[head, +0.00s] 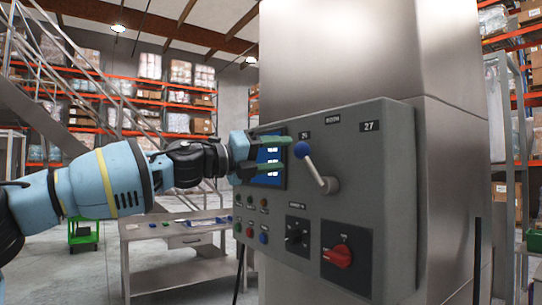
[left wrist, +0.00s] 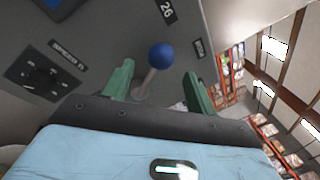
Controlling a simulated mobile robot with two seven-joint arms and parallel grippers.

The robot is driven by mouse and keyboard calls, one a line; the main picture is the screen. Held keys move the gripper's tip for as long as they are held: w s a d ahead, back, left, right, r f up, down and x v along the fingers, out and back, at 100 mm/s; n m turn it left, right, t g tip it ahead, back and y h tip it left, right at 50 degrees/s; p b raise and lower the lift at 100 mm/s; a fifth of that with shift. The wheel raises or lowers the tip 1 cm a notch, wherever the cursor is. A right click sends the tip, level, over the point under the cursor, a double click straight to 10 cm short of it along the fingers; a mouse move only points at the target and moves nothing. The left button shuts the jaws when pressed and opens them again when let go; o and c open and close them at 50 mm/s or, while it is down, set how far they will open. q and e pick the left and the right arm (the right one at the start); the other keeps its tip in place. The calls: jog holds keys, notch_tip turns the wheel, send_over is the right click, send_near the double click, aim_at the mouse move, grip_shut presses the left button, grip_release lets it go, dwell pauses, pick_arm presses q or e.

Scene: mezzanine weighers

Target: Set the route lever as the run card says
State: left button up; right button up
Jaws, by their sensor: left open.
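The route lever has a blue ball knob (head: 301,150) on a pale shaft (head: 316,172), rising from a pivot on the grey control panel (head: 400,215). The lever leans up and left, toward the plate marked 26 (head: 304,135); a plate marked 27 (head: 371,126) is at the right. My left gripper (head: 288,153) is open, its green fingertips just left of the knob. In the left wrist view the knob (left wrist: 161,55) shows between and slightly beyond the open fingertips (left wrist: 158,70); I see no grip on it. No run card is readable. My right gripper is out of view.
A lit blue screen (head: 268,172) is partly hidden behind my left gripper. A red rotary switch (head: 338,256), a black selector (head: 297,236) and small coloured buttons sit below. A metal table (head: 180,232) with small items stands behind at left.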

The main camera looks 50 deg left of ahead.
pick_arm(q)
jog(key=shift+s+a+f, duration=0.1)
jog(key=shift+s+a, duration=0.05)
jog(key=shift+s, duration=0.35)
dwell(0.3)
